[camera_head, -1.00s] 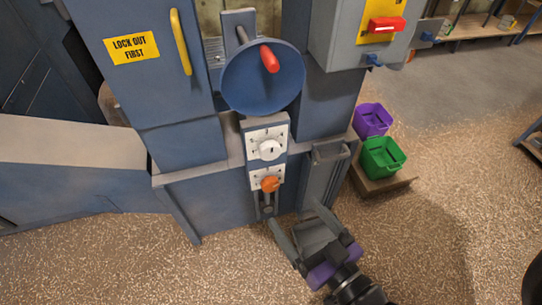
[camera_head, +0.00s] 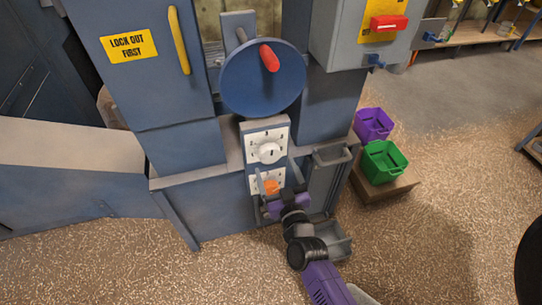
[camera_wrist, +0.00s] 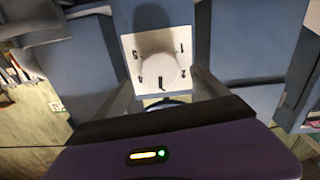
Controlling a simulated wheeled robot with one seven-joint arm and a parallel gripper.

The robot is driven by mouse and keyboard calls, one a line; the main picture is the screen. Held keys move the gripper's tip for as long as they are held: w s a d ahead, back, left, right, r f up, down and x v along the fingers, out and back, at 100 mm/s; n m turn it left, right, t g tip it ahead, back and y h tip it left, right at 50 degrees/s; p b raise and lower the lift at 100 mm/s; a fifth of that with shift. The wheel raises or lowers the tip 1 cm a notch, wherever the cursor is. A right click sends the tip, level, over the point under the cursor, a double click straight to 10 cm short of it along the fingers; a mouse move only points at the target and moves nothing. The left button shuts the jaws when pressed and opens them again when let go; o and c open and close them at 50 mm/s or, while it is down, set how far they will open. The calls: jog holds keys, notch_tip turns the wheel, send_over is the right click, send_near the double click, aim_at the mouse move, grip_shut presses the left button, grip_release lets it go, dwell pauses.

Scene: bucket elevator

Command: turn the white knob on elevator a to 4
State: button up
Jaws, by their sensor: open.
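The white knob (camera_head: 268,152) sits on a white numbered dial plate on the front of the blue elevator. In the wrist view the white knob (camera_wrist: 158,72) is near the middle, and its dark mark points toward the bottom of the picture. Small numerals ring it; the one below is partly hidden. My gripper (camera_head: 276,172) is open and empty, just below the knob in the head view. In the wrist view its fingers (camera_wrist: 167,86) stand apart on either side of the knob's lower part. I cannot tell if they touch it.
An orange knob (camera_head: 271,187) lies just below, partly behind my gripper. A blue wheel (camera_head: 262,85) with a red handle is above. A grey bin (camera_head: 328,240) is below. Purple (camera_head: 373,123) and green (camera_head: 384,160) bins stand to the right.

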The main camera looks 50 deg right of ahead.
aim_at(271, 157)
jog(key=x, duration=0.6)
jog(key=c, duration=1.4)
jog(key=shift+o, duration=0.2)
jog(key=shift+m+p, duration=0.3)
jog(key=m+p, duration=0.1)
jog(key=m, duration=0.8)
jog(key=shift+m, duration=0.4)
